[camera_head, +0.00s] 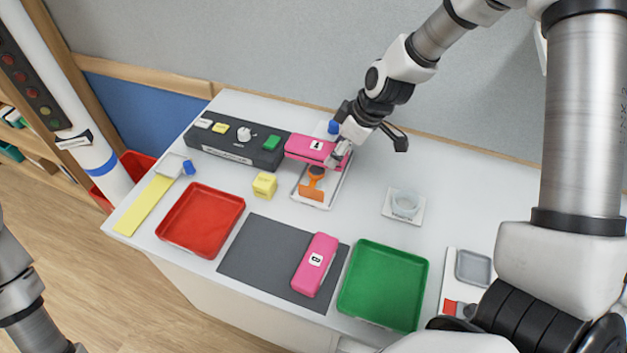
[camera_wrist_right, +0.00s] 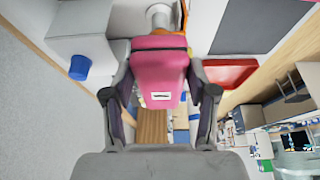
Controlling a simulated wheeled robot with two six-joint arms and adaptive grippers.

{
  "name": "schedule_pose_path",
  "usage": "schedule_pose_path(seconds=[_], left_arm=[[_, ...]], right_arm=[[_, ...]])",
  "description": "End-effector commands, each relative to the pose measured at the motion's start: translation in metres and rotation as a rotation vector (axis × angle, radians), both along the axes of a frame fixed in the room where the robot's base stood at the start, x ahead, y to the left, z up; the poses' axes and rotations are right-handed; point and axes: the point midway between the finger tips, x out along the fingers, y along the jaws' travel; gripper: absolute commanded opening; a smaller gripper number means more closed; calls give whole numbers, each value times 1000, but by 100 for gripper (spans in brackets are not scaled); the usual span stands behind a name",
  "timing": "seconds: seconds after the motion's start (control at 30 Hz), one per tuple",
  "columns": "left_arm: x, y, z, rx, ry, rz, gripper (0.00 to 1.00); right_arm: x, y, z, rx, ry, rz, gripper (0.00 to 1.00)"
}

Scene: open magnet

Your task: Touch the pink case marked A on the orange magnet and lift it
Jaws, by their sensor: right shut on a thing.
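The pink case marked A (camera_head: 309,148) is in my right gripper (camera_head: 338,152), at the back of the table. In the right wrist view the pink case (camera_wrist_right: 158,70) sits between the two fingers of the right gripper (camera_wrist_right: 159,88), one on each side. The orange magnet (camera_head: 312,192) is on a white tray (camera_head: 331,198), just in front of the case in the head view. I cannot tell whether the case touches the magnet or how high it is. My left gripper is out of view; only part of the left arm shows at the left edge.
A dark control panel (camera_head: 228,148) is close left of the case. A yellow block (camera_head: 264,185), red tray (camera_head: 203,215), grey mat (camera_head: 262,262) with pink case B (camera_head: 316,262), green tray (camera_head: 384,285) and glass dish (camera_head: 404,204) are nearby.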

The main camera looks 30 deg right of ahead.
Motion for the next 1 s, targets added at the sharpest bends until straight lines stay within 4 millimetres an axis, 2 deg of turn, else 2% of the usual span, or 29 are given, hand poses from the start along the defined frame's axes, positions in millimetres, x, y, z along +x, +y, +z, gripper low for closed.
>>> schedule_pose_path(seconds=[0.7, 1.0], left_arm=[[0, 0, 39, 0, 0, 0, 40], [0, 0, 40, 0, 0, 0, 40]], right_arm=[[0, 0, 46, 0, 0, 0, 20], [0, 0, 47, 0, 0, 0, 20]])
